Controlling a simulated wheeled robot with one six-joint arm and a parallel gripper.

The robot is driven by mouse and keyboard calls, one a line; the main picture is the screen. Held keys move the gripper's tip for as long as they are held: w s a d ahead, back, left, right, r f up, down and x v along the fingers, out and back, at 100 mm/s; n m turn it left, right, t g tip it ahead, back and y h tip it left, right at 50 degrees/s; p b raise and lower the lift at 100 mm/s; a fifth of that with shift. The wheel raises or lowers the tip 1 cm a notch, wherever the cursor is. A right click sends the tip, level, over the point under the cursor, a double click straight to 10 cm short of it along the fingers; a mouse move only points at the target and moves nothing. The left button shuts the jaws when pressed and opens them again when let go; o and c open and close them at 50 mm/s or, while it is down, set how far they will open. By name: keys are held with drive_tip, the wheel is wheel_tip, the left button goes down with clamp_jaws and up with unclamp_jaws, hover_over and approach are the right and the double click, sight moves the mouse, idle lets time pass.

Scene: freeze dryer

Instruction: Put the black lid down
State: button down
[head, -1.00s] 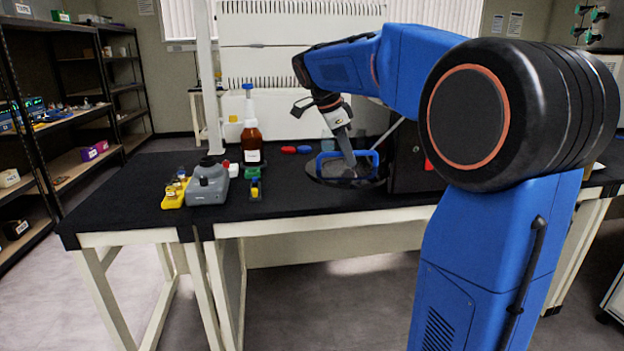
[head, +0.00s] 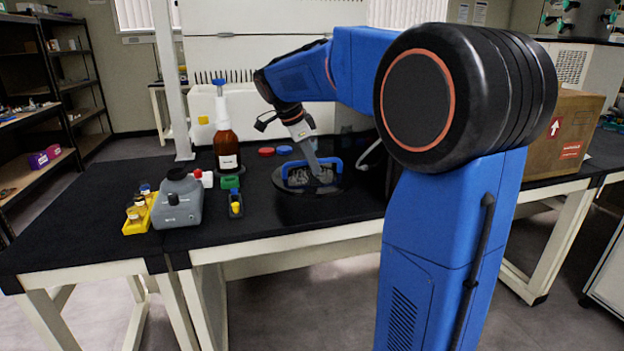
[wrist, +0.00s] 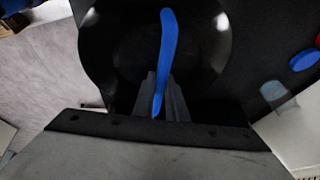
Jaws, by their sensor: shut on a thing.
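The black lid (head: 290,188) is a round dark disc with a greyish, patterned middle and a blue arched handle (head: 337,163). My gripper (head: 319,173) reaches down from above and is shut on the handle. In the wrist view the handle (wrist: 167,35) runs between my fingers (wrist: 160,95), with the lid (wrist: 105,45) behind it. The lid is level, over the black bench top (head: 270,215) near its front edge. I cannot tell whether it touches the bench. My fingers hide part of the lid.
Left of the lid stand a brown bottle (head: 227,148), a grey device (head: 178,203), a yellow vial rack (head: 137,218) and a green-topped holder (head: 233,195). Red (head: 266,152) and blue (head: 284,150) caps lie behind it. A cardboard box (head: 563,135) is at right.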

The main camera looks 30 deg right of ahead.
sight(312, 175)
drive_tip(key=shift+f, duration=2.25)
drive_tip(key=c, duration=1.8)
unclamp_jaws()
drive_tip(key=shift+f, duration=0.1)
drive_tip(key=shift+o, duration=0.2)
drive_tip(key=v, duration=1.2)
